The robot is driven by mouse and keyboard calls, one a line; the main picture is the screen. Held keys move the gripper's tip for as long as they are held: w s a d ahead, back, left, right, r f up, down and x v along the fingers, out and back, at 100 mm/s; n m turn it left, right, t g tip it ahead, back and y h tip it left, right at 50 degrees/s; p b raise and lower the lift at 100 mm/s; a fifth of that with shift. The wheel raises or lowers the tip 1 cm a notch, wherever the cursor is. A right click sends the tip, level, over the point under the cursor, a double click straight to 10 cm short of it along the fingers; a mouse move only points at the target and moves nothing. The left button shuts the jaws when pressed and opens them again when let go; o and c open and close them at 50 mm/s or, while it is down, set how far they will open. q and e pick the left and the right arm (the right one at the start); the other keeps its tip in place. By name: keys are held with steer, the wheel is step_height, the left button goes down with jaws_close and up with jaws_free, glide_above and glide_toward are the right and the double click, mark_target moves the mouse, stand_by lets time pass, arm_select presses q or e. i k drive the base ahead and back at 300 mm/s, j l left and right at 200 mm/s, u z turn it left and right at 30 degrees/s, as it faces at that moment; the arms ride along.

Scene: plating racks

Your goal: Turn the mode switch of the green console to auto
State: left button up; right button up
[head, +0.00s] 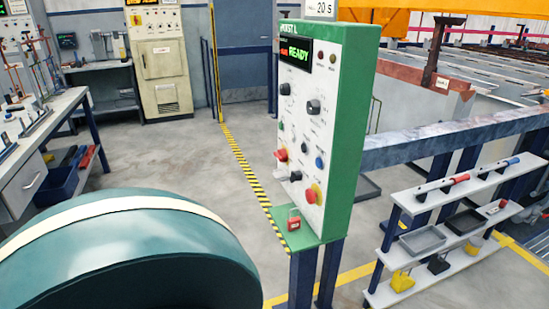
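The green console (344,130) stands upright on blue legs near the middle of the head view, its pale front panel facing left. Its display (296,55) reads READY in green, with small red text beside it. Two black rotary knobs sit on the panel: a larger one (313,106) and a smaller one (285,89). Their labels are too small to read, so I cannot tell which is the mode switch or where it points. Lower are a red knob (281,155), a blue button (319,162) and a red button on yellow (312,194). Neither gripper is in view.
A red padlock (293,219) sits on the console's green ledge. A shelf rack (430,238) with tools and trays stands at the right, below a grey rail (450,138). A workbench (40,130) is at the left. The floor left of the console is clear.

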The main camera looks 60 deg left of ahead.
mark_target(296, 176)
steer(key=u, duration=1.55)
